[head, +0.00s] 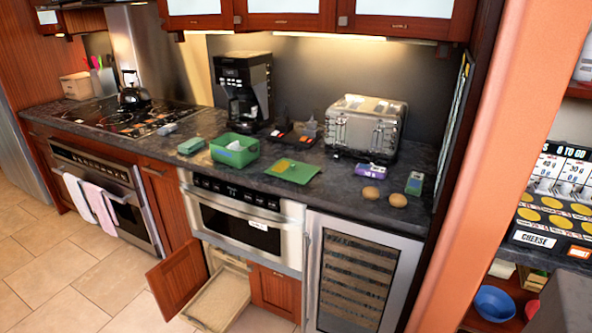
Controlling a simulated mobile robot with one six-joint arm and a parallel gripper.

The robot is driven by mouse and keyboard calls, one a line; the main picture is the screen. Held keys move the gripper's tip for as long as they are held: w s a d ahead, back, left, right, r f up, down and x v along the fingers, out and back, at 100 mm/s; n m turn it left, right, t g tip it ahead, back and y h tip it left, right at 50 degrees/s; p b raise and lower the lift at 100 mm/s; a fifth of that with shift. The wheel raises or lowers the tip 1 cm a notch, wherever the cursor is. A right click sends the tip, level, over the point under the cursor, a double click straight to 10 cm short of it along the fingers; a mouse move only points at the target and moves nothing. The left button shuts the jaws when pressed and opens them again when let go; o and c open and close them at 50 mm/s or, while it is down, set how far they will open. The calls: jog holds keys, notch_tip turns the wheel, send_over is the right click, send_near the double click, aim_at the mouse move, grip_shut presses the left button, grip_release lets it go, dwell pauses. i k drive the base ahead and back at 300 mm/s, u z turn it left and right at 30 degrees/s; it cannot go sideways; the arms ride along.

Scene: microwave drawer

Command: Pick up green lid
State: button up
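A flat green piece (298,174), which looks like the green lid, lies on the dark countertop in front of the coffee maker and toaster. A small yellowish patch shows on its left part; I cannot tell whether it is a separate object. A green open container (222,156) with something bluish in it stands just to its left. A smaller green block-like object (190,146) sits further left. My gripper is not in view.
A black coffee maker (242,88) and a silver toaster (366,126) stand behind. A purple box (370,170), two eggs (371,193) and a small dark green item (414,184) are to the right. Below, a cabinet door (178,282) and drawer (218,300) stand open.

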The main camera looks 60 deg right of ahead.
aim_at(297, 172)
jog(key=u, duration=0.05)
jog(key=i, duration=1)
jog(key=z, duration=0.05)
